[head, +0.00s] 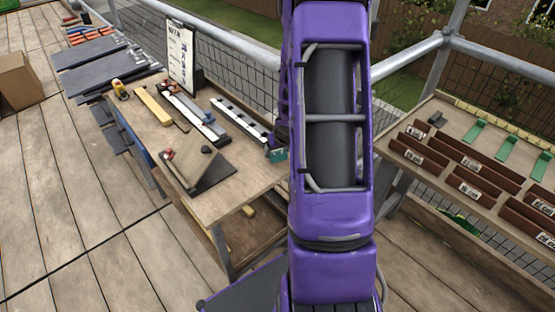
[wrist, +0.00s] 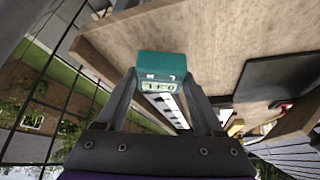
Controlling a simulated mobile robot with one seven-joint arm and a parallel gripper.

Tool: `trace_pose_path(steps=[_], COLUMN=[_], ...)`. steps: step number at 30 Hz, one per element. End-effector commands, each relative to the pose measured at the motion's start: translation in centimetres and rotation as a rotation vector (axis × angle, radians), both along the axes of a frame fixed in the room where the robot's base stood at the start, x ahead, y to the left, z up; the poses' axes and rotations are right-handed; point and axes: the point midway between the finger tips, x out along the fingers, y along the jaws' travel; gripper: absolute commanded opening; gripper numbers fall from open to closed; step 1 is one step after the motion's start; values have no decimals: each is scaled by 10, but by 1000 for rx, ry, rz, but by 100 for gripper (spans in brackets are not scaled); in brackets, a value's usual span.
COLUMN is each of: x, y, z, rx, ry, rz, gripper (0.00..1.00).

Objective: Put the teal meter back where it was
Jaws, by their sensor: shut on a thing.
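The teal meter (wrist: 162,64) is between the two fingers of my gripper (wrist: 163,82) in the wrist view. My gripper is shut on it. Its pale display faces the wrist camera, with digits too small to read surely. In the head view the teal meter (head: 278,155) shows at the right edge of the wooden workbench (head: 232,190), partly hidden by my purple arm. I cannot tell whether it touches the bench top.
On the bench are a white-and-black rail (head: 240,118), a dark slate with a wooden piece (head: 192,158), a yellow block (head: 152,106) and a clipboard (head: 182,55). A rack with brown bins (head: 455,160) stands right. The bench's front right corner is clear.

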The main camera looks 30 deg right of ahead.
Motion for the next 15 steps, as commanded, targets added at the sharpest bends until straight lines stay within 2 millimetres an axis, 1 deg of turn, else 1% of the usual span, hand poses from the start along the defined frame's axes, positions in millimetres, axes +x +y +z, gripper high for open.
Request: trace_pose_path(steps=[1, 4, 11, 14, 15], x=[0, 0, 0, 0, 0], y=[1, 1, 0, 0, 0], z=[-14, -26, -25, -28, -27], rx=[0, 0, 1, 1, 1], ry=[2, 2, 0, 0, 1], rz=[2, 2, 0, 0, 0], gripper=[0, 0, 0, 0, 74])
